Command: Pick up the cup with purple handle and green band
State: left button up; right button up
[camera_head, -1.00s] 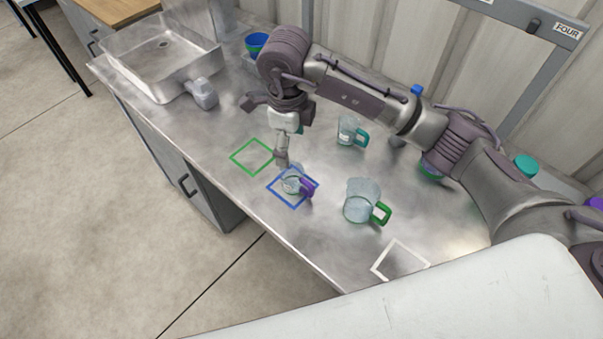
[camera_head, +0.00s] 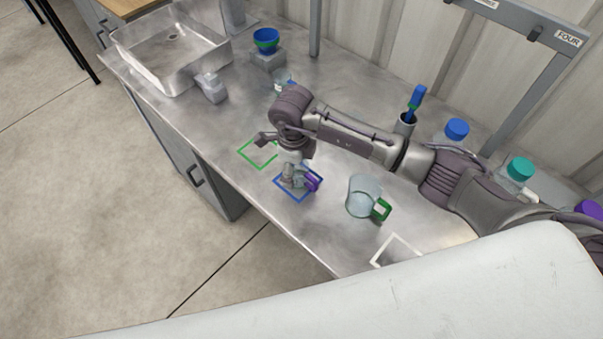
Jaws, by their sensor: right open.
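The cup with the purple handle (camera_head: 313,181) stands inside the blue square outline on the steel counter. Its handle points to the right. Its clear body is mostly hidden by my right gripper (camera_head: 295,180), and I cannot make out a green band. My right gripper points down at the cup, with its fingers open around or right beside the cup's body; I cannot tell which. My left gripper is not in view.
A glass cup with a green handle (camera_head: 362,196) stands to the right. A green square outline (camera_head: 252,154) is empty, and a white outline (camera_head: 396,249) lies near the front edge. Bottles (camera_head: 455,133) stand at the back right. A sink (camera_head: 160,60) is at upper left.

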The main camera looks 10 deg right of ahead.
jog(key=shift+c, duration=0.4)
jog(key=c, duration=1.1)
jog(key=shift+r, duration=0.15)
